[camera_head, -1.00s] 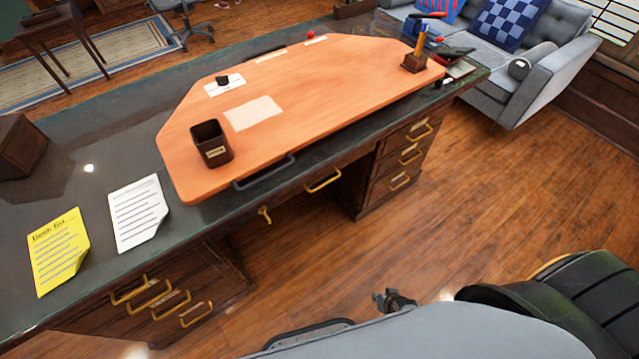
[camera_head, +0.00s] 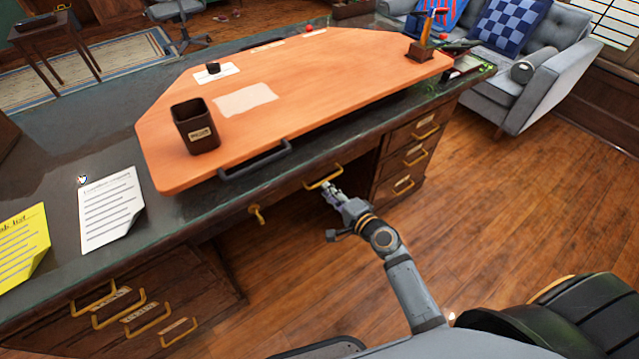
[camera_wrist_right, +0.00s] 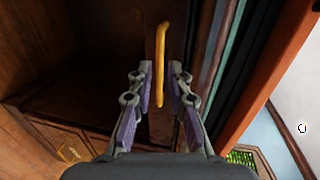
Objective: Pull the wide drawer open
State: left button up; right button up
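The wide drawer (camera_head: 292,200) is in the middle of the dark wooden desk, under its top, and looks shut. Its yellow bar handle (camera_head: 324,177) shows in the head view, and the handle also shows in the right wrist view (camera_wrist_right: 161,60). My right gripper (camera_head: 329,190) is just in front of this handle. In the right wrist view the right gripper (camera_wrist_right: 162,85) is open, with its fingers spread on either side of the handle and gaps between them and it. My left gripper is not in view.
An orange board (camera_head: 300,95) lies on the desk top, with a dark cup (camera_head: 195,127) on it. A key (camera_head: 257,214) sticks out left of the handle. Side drawers (camera_head: 408,160) stand to the right. The wooden floor (camera_head: 500,200) on the right is clear.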

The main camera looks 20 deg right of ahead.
aim_at(319, 183)
jog(key=x, duration=0.5)
jog(key=shift+w, duration=0.1)
grip_shut()
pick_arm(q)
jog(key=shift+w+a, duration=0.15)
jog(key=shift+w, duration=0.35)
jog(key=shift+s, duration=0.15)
